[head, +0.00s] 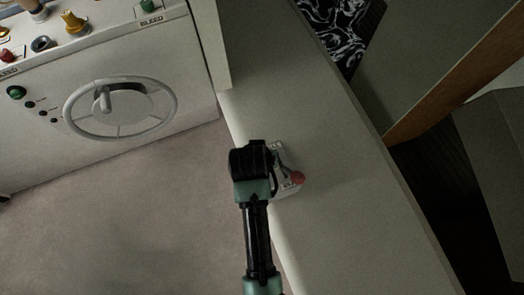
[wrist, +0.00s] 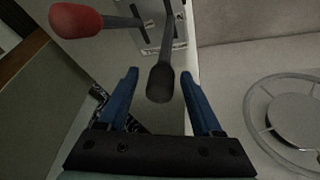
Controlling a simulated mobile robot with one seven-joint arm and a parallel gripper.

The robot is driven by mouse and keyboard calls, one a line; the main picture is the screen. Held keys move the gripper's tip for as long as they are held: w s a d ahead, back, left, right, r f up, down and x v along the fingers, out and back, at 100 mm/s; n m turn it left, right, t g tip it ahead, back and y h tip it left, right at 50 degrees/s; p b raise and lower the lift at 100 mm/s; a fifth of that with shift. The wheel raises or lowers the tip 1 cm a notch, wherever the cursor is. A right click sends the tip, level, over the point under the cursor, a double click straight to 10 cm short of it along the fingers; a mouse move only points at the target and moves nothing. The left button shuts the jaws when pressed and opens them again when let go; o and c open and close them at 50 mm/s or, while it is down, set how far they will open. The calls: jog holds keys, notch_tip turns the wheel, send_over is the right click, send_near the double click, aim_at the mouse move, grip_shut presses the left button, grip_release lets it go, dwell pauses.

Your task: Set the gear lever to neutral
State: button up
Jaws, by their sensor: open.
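A lever unit with a light plate (head: 276,148) is mounted on the pale side ledge in the head view. One lever ends in a red knob (head: 299,178), which also shows at the top left of the wrist view (wrist: 76,20). A second lever with a black knob (wrist: 160,84) hangs down from the slotted plate (wrist: 160,20) in the wrist view. My gripper (wrist: 160,73) is open, its blue fingers on either side of the black knob and apart from it. In the head view my wrist hides the fingers and the black lever. I cannot read the lever markings.
A white console with a grey handwheel (head: 120,132) stands at the left; the wheel also shows at the right of the wrist view (wrist: 262,130). Knobs and buttons line the console. A black-and-white patterned cloth (head: 335,35) lies at the top. The floor (head: 130,220) is clear.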

jog(key=b+v, duration=0.1)
jog(key=v, duration=1.2)
jog(key=shift+f, duration=0.1)
